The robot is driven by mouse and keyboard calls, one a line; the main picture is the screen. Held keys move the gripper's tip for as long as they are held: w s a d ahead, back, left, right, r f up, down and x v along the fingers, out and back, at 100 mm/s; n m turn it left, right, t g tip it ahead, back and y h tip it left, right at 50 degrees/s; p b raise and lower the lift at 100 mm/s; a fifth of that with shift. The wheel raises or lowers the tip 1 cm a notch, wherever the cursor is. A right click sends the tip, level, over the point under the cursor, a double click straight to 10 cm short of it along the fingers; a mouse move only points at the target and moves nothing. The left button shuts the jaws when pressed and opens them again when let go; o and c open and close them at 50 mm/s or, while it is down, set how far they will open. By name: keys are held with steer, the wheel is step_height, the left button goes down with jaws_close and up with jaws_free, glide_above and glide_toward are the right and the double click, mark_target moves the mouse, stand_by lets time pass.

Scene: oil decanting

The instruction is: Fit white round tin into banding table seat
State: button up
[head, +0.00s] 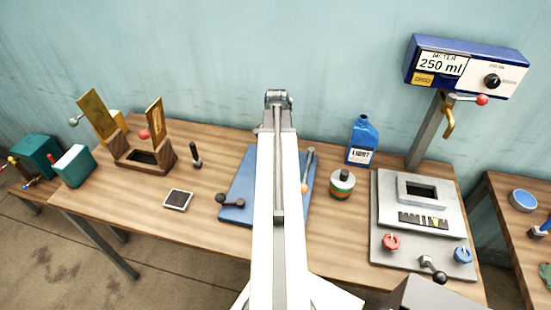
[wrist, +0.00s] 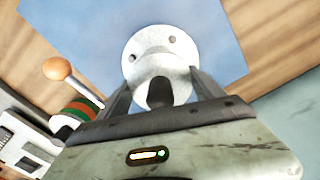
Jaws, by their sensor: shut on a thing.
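In the wrist view, my gripper (wrist: 160,86) is shut on the white round tin (wrist: 155,52). Its two fingers lie on either side of the tin. The tin shows a pale round face with two small dark spots, and a dark rounded patch lies at its near side. The banding table seat cannot be made out clearly. My arm hides the tin and gripper in the head view.
A striped round jar (head: 342,186) and blue bottle (head: 362,143) stand right of the plate. A grey metering station (head: 390,242) is farther right. A wooden box (head: 130,165) and small dark-faced tile (head: 178,200) lie left.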

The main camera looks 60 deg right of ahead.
steer(key=o, duration=1.9)
steer(key=shift+f, duration=0.1)
steer(key=shift+o, duration=0.2)
step_height(320, 180, up, 13)
steer(key=p, duration=1.2)
steer(key=shift+f, duration=0.3)
